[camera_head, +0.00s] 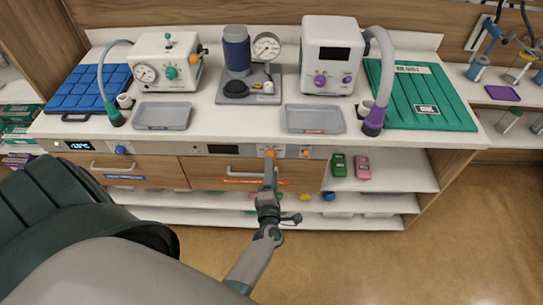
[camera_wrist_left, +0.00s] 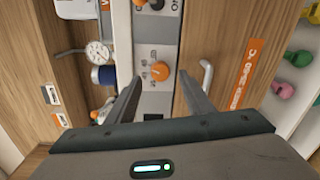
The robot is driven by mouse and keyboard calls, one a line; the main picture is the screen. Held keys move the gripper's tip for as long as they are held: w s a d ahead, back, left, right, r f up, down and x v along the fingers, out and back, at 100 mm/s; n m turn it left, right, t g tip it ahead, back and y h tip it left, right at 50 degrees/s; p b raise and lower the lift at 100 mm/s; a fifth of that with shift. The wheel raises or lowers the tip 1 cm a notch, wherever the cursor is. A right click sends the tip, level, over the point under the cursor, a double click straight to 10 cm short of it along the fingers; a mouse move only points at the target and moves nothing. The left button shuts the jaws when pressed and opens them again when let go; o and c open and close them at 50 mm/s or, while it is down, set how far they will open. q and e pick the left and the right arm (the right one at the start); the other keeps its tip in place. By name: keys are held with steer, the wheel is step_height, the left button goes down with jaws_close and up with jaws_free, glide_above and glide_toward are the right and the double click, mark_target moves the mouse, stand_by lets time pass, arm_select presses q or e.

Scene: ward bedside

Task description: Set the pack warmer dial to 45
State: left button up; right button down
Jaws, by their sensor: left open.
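The pack warmer dial is an orange knob (camera_wrist_left: 160,71) on the grey control strip. In the left wrist view it sits straight ahead, between and beyond the two fingertips, with tick marks around it. In the head view the knob (camera_head: 270,153) shows just above the fingertips. My left gripper (camera_head: 269,168) is open and points at the strip, with nothing between its fingers. I cannot tell whether a finger touches the knob. The knob's setting is too small to read. My right gripper is not in view.
A second orange knob (camera_head: 305,153) is close on the right. A dark display (camera_head: 222,149) is to the left. The warmer drawer has an orange label (camera_wrist_left: 245,72) and a handle (camera_wrist_left: 206,74) near the fingers. Trays (camera_head: 315,119) and machines (camera_head: 331,55) stand on the counter above.

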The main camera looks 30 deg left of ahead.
arm_select(q)
steer(key=v, duration=0.2)
steer(key=shift+s+d, duration=0.2)
steer(key=shift+s, duration=0.05)
stand_by(0.4)
steer(key=s+d+f+m+g+h+b, duration=0.2)
steer(key=s+d+f+m+h, duration=0.25)
steer(key=f, duration=0.55)
steer(key=s+d+f+m+g+h+b, duration=0.1)
steer(key=s+d+f+m+h, duration=0.15)
steer(key=s+f+m, duration=0.6)
steer(key=s+d+f+m+g+h+b, duration=0.15)
steer(key=d+f+m, duration=0.3)
steer(key=f, duration=0.75)
steer(key=s+a+f+m+g+b, duration=0.1)
steer(key=s+f+m+g, duration=0.2)
steer(key=s+f, duration=0.3)
steer(key=s+a+f+m+g+b, duration=0.1)
steer(key=s+f, duration=0.5)
steer(key=s, duration=0.9)
steer(key=s+a+f+m+g+b, duration=0.1)
steer(key=s+a+f+m+g, duration=0.2)
steer(key=s, duration=0.7)
step_height(320, 180, down, 4)
steer(key=m+g, duration=0.2)
steer(key=m, duration=0.2)
steer(key=shift+s+a+m+b, duration=0.25)
steer(key=shift+s+m+b, duration=0.05)
steer(key=shift+m+b, duration=0.05)
